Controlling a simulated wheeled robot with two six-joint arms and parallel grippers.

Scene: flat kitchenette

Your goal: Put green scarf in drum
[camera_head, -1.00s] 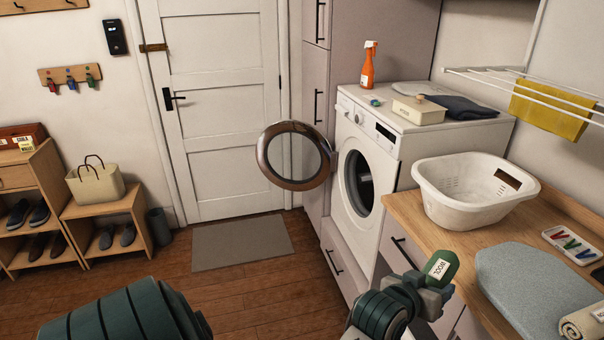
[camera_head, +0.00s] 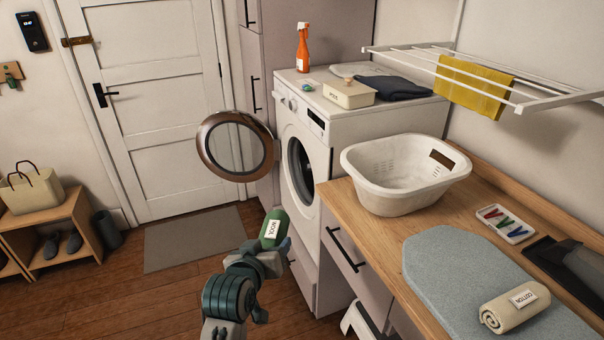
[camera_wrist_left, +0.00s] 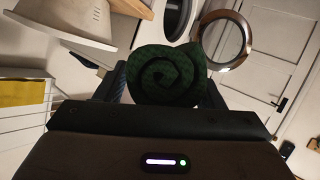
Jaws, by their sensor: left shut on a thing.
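The green scarf (camera_head: 273,229) is a rolled bundle with a white label. My left gripper (camera_head: 270,246) is shut on it and holds it up in front of the washing machine, over the floor. In the left wrist view the scarf's spiral end (camera_wrist_left: 167,76) shows between the fingers. The washing machine (camera_head: 342,137) has its round door (camera_head: 237,147) swung open to the left. The dark drum opening (camera_head: 300,172) is ahead of the scarf and a little to the right. The drum's inside is mostly hidden. My right gripper is not in view.
A wooden counter (camera_head: 345,200) to the right holds a white basket (camera_head: 400,190), an ironing board (camera_head: 440,268), a rolled cotton cloth (camera_head: 512,308) and a tray of pegs (camera_head: 505,224). The open door stands out over the mat (camera_head: 195,239). The floor before the machine is clear.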

